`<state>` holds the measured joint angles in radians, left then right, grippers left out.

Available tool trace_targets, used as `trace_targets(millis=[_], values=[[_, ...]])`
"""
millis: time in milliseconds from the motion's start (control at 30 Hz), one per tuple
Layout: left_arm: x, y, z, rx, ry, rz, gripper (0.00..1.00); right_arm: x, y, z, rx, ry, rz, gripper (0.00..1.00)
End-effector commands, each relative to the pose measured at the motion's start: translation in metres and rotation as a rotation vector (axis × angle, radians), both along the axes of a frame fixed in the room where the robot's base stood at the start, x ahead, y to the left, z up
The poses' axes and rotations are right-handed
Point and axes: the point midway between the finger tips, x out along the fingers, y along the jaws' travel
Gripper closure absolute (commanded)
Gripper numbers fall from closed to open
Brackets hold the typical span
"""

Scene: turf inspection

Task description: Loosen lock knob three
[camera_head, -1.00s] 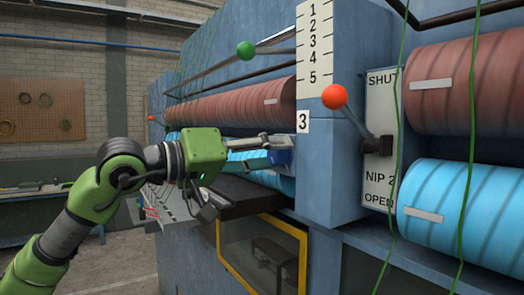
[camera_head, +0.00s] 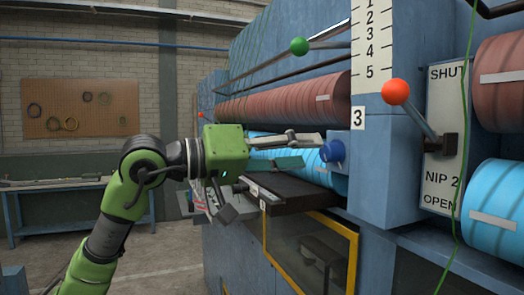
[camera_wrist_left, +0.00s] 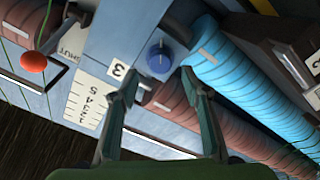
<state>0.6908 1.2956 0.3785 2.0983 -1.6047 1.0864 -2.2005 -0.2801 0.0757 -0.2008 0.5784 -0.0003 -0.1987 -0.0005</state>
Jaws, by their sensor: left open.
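The blue lock knob (camera_head: 333,151) sticks out of the blue machine post, just below the white label "3" (camera_head: 358,118). My left gripper (camera_head: 312,150) comes in from the left, with its two fingers spread and pointing at the knob. In the head view the fingertips end close to the knob's left side. In the left wrist view the knob (camera_wrist_left: 159,57) shows a white pointer mark and lies just beyond the gap between the open fingertips (camera_wrist_left: 158,80). Nothing is held. My right gripper is not in view.
An orange-ball lever (camera_head: 396,92) stands by the "NIP 2" plate (camera_head: 441,150) on the right. A green-ball lever (camera_head: 299,46) is above. Red rollers (camera_head: 285,98) and blue rollers (camera_head: 300,150) run behind the gripper. A dark ledge (camera_head: 285,190) lies below it.

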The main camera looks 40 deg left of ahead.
Motion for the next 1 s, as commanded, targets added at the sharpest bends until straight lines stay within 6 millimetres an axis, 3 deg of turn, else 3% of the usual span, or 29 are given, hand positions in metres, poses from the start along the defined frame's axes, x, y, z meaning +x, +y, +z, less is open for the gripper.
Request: trace_targets(millis=[500,1000], values=[[-0.057,0.024,0.002,0.002,-0.004,0.002,0.57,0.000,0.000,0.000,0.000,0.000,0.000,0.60],[-0.063,0.026,0.002,0.003,-0.004,0.002,0.57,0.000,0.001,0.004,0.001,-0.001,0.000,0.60]])
